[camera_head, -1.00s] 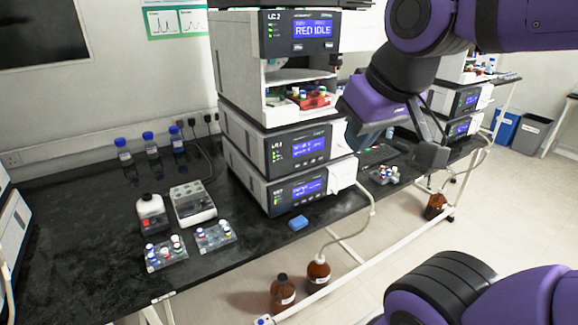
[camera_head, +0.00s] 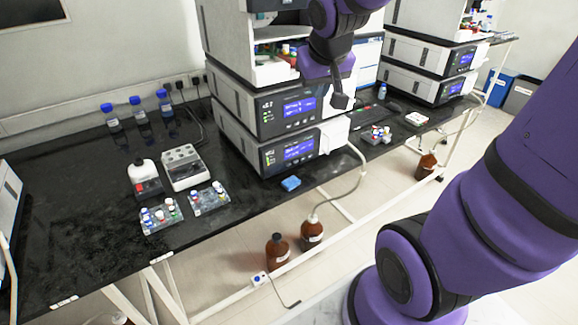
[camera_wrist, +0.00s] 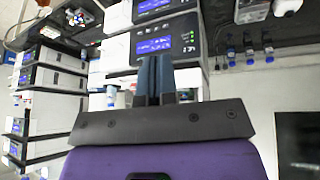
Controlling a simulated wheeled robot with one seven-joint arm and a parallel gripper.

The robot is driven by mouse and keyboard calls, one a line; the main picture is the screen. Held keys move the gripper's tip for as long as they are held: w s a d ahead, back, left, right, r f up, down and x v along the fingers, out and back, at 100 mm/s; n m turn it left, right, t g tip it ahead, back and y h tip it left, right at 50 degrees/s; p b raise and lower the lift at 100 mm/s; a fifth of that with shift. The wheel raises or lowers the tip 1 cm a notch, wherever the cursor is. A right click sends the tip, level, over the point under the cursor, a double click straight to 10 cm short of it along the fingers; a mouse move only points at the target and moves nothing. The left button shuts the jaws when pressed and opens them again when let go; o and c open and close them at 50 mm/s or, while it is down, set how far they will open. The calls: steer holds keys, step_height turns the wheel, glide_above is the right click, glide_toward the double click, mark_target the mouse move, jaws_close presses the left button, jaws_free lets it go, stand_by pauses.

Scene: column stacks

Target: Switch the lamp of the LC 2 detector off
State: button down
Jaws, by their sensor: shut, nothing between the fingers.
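The middle column stack holds an upper module with a blue screen (camera_head: 299,108) and a lower module with a blue screen (camera_head: 300,150). The label on the upper one seems to read LC 2. Which module is the detector, and its lamp control, I cannot tell. My gripper (camera_head: 340,101) is shut and empty, in front of the stack near the right edge of the upper module. In the upside-down wrist view my gripper (camera_wrist: 157,62) points at the upper module's front, with its screen (camera_wrist: 153,45) just beyond the fingertips. The stack's top is cut off and partly behind my arm.
A second stack (camera_head: 430,75) stands to the right. A blue block (camera_head: 291,183) lies before the stack. Brown bottles (camera_head: 277,250) stand below.

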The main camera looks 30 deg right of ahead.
mark_target(289, 165)
steer(key=w+d+f+m, duration=0.1)
steer(key=w+d+f, duration=0.25)
steer(key=f, duration=0.25)
steer(key=w+d+f+y, duration=0.1)
steer(key=w+d+f, duration=0.1)
steer(key=w+f, duration=0.3)
steer(key=w+d+f+m, duration=0.1)
steer(key=w+d+f, duration=0.2)
steer(key=f, duration=0.4)
step_height(289, 165, down, 24)
steer(key=w+m+t+y, duration=0.2)
steer(key=m+t+y, duration=0.1)
steer(key=m+y, duration=0.2)
steer(key=shift+d+m+t, duration=0.25)
steer(key=shift+m+t, duration=0.15)
steer(key=shift+m, duration=0.2)
steer(key=shift+f, duration=0.1)
steer(key=shift+w+a, duration=0.1)
steer(key=shift+w, duration=4.25)
steer(key=shift+w, duration=0.2)
